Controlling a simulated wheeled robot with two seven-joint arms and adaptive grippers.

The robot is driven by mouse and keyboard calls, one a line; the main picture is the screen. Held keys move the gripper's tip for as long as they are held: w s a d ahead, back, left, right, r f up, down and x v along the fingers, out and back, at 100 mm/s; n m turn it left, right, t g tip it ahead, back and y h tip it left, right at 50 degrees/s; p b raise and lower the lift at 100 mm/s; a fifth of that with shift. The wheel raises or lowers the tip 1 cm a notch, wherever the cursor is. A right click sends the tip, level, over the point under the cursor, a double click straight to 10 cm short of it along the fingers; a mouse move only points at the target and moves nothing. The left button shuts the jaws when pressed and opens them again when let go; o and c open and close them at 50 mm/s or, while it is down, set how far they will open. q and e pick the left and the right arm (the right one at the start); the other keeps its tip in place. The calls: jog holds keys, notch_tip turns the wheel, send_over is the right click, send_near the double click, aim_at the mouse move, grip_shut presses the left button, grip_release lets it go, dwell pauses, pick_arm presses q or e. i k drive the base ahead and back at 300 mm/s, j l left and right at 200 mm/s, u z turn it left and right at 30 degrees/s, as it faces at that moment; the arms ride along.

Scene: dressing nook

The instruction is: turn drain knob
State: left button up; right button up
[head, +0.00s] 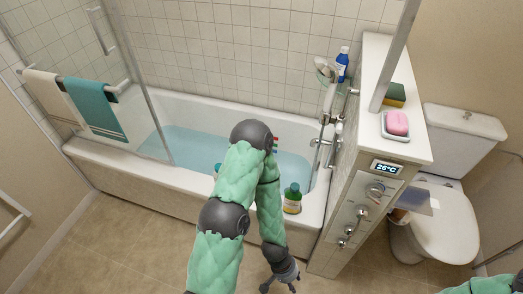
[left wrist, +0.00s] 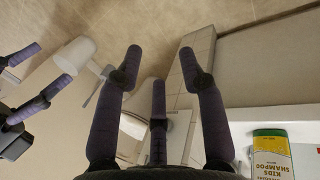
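The side panel of the ledge at the tub's right end carries a round chrome knob (head: 375,190) under a 26°C display (head: 386,167). Smaller chrome handles (head: 361,212) sit below it; I cannot tell which is the drain knob. My left gripper (head: 281,284) is low at the bottom edge of the head view, left of and below these controls and apart from them. In the left wrist view its fingers (left wrist: 160,62) are spread and empty. Purple fingers of my right gripper (left wrist: 50,75) show at the left there, spread apart with nothing between them. The controls do not show clearly in that view.
The bathtub (head: 110,165) holds water. The ledge (head: 400,60) bears pink soap (head: 397,123) and a sponge (head: 394,94). A toilet (head: 445,225) stands at right. The floor (head: 130,235) in front is clear.

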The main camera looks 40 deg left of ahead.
aim_at(342, 244)
jog(key=i+l+u, duration=0.25)
jog(key=l, duration=0.5)
jog(key=l+u, duration=0.25)
jog(key=l, duration=0.5)
jog(key=i+l+u, duration=0.1)
jog(key=l+u, duration=0.15)
jog(key=l, duration=0.6)
